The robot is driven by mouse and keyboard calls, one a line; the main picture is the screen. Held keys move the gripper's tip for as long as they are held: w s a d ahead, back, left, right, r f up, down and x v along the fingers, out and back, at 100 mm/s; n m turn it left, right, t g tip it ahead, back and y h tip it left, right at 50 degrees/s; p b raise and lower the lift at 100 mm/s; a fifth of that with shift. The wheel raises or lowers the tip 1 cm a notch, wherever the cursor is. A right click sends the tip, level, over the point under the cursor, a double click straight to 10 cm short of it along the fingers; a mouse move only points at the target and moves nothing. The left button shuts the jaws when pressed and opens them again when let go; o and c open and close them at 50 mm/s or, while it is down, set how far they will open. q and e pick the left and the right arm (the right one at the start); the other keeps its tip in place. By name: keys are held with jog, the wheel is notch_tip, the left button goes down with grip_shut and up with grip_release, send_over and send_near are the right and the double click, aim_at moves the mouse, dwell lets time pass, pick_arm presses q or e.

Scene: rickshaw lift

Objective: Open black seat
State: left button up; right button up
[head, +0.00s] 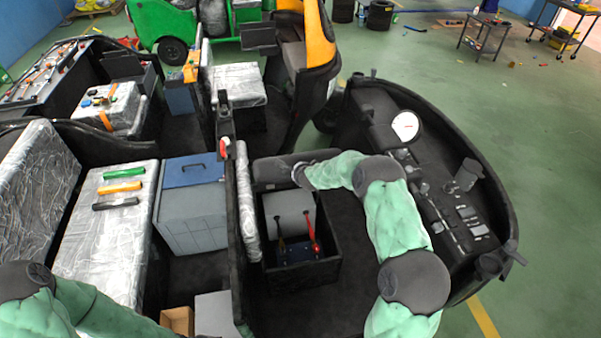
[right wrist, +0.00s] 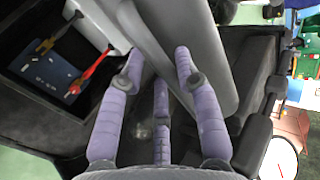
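The black seat (head: 270,172) stands tilted up at the back of its box (head: 335,272) in the front of the nearest rickshaw. The box is uncovered, showing a grey block, a red-handled lead and a yellow-handled lead. My right gripper (head: 302,174) is at the seat's right part, its fingers mostly hidden in the head view. In the right wrist view my right gripper (right wrist: 160,60) has its purple fingers spread, with the seat's grey panel (right wrist: 215,75) behind and beside the right finger. Contact is unclear. My left arm enters at bottom left; its gripper is out of view.
The dashboard (head: 440,190) with a round white gauge is right of my right arm. A blue-lidded grey box (head: 190,215) and a wrapped bench (head: 95,240) with handles lie to the left. Other rickshaws stand behind. Green floor is free at right.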

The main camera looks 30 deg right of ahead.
jog(key=v, duration=1.2)
jog(key=shift+w+r, duration=0.1)
